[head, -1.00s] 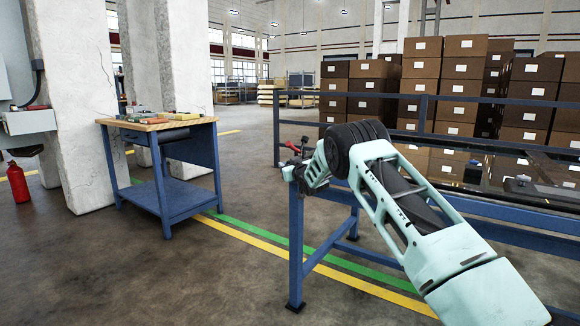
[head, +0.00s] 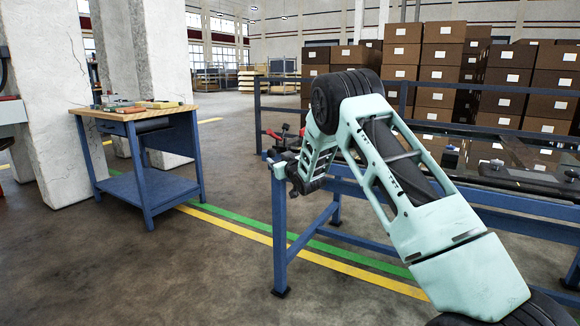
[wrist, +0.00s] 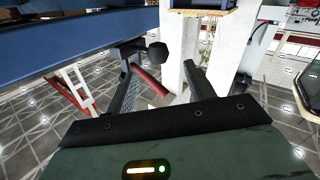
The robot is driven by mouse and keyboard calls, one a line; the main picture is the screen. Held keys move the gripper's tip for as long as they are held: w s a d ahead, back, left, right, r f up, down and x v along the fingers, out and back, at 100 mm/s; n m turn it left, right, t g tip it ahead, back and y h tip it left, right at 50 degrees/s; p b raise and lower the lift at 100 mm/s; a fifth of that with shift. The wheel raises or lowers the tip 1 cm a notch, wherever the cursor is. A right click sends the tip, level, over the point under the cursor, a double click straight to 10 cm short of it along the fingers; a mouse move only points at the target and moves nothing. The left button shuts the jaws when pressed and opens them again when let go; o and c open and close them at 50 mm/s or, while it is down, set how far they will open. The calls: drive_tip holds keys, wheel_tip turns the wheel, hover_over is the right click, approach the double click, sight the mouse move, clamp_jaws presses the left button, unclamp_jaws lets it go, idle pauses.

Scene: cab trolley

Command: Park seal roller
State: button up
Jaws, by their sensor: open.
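My gripper (wrist: 160,70) shows in the wrist view with its two dark fingers apart and nothing clearly held between them. A red bar (wrist: 150,80) shows close to the left finger, and a black round knob (wrist: 157,54) sticks out near the blue beam (wrist: 75,40). Whether these belong to the seal roller I cannot tell. In the head view my gripper (head: 283,168) is small, low beside the near corner of the blue-framed glass table (head: 281,240). A red and black fitting (head: 272,134) is just beyond it. I cannot make out the seal roller for certain.
A blue workbench (head: 150,190) with a wooden top carries several small coloured items at left. Dark fittings (head: 497,163) stand on the glass at right. Stacked brown boxes (head: 420,60) are behind a blue rail. A white pillar (head: 50,130) stands left. The floor between bench and table is clear.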

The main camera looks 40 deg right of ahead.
drive_tip(key=s+a, duration=0.1)
drive_tip(key=s, duration=0.7)
drive_tip(key=shift+a, duration=0.35)
drive_tip(key=shift+s, duration=0.1)
